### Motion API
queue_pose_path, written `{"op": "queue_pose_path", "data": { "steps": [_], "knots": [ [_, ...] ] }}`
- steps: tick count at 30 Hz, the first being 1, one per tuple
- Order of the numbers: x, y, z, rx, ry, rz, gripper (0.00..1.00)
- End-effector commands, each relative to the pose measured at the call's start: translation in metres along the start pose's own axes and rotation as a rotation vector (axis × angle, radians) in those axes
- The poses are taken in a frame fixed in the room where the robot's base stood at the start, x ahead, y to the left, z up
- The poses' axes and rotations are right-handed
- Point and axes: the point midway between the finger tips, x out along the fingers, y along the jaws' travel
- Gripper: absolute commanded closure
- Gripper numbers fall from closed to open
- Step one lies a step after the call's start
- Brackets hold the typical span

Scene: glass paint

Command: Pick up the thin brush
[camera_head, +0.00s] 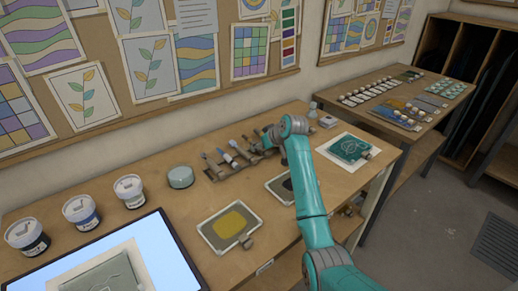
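Several brushes (229,153) lie side by side on a dark low rack (225,174) in the middle of the table. They differ a little in handle and size, but they are too small here to tell which is the thin one. My gripper (260,143) is at the right end of the rack, close over the brushes there. Its fingers are small and dark and blend with the rack. I cannot tell whether they are open or hold anything. My gripper and wrist hide part of the rack's right end.
A round teal tin (180,177) and lidded paint jars (129,191) stand left of the rack. A tray with yellow paint (230,226) lies in front, and a dark one (279,187) is partly behind my arm. A teal glass panel (348,148) lies right; a lit panel (105,272) is front left.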

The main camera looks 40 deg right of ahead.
Motion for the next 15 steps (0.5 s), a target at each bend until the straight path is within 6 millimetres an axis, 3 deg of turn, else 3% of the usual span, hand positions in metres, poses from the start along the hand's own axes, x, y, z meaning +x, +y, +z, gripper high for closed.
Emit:
{"op": "queue_pose_path", "data": {
  "steps": [8, 15],
  "knots": [
    [0.0031, -0.0001, 0.0002, 0.0, 0.0, 0.0, 0.48],
    [0.0031, -0.0002, 0.0003, 0.0, -0.001, 0.0, 1.0]
  ]
}}
